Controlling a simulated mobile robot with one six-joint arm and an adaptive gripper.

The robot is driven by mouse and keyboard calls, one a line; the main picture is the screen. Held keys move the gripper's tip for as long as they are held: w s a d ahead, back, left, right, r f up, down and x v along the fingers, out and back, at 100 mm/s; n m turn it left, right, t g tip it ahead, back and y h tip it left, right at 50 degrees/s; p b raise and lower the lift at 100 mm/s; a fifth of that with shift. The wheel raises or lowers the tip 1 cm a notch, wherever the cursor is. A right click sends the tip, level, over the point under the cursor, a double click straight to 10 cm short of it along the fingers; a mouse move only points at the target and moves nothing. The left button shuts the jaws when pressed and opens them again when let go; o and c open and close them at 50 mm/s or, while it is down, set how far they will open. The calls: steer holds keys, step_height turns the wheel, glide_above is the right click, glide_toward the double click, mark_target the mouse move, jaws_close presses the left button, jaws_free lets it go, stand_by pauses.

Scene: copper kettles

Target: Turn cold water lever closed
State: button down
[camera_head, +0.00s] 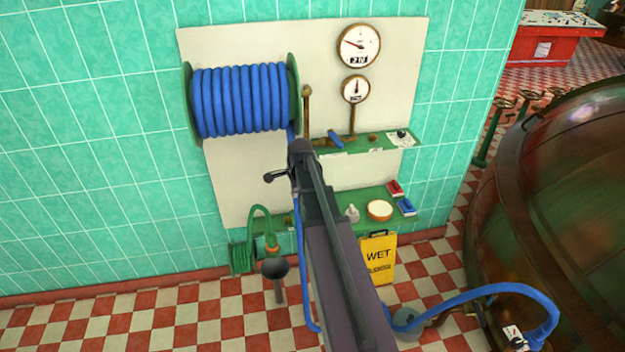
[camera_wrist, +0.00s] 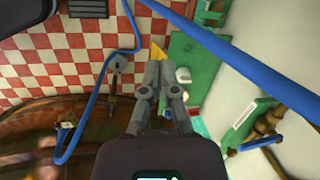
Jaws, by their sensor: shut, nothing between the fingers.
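A short blue lever (camera_head: 335,138), likely the cold water lever, sits on the copper pipework at the upper green shelf. It slants down to the right in the head view. In the wrist view a small blue bar (camera_wrist: 262,143) by the copper pipe at the right looks like the same lever. My gripper (camera_wrist: 161,68) shows in the wrist view with its grey fingers together and empty. It is apart from the lever, which lies to its right there. In the head view my arm hides part of the wall below the hose reel, and the fingertips are not clear.
A blue hose (camera_wrist: 225,50) crosses the wrist view between my gripper and the pipework. It comes from the hose reel (camera_head: 240,100). The upper green shelf (camera_head: 375,143), lower shelf (camera_head: 330,219), yellow wet-floor sign (camera_head: 378,258) and large copper kettle (camera_head: 560,190) stand around my arm.

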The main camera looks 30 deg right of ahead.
steer(key=s+a+n+g, duration=0.1)
steer(key=s+a+n, duration=0.7)
steer(key=a+n, duration=0.2)
steer(key=s+a+n+g, duration=0.1)
steer(key=s+a+n, duration=0.7)
steer(key=a, duration=0.5)
steer(key=shift+s+a+f+n, duration=0.15)
steer(key=shift+a+f+n, duration=0.1)
steer(key=shift+n, duration=0.75)
steer(key=shift+r, duration=0.1)
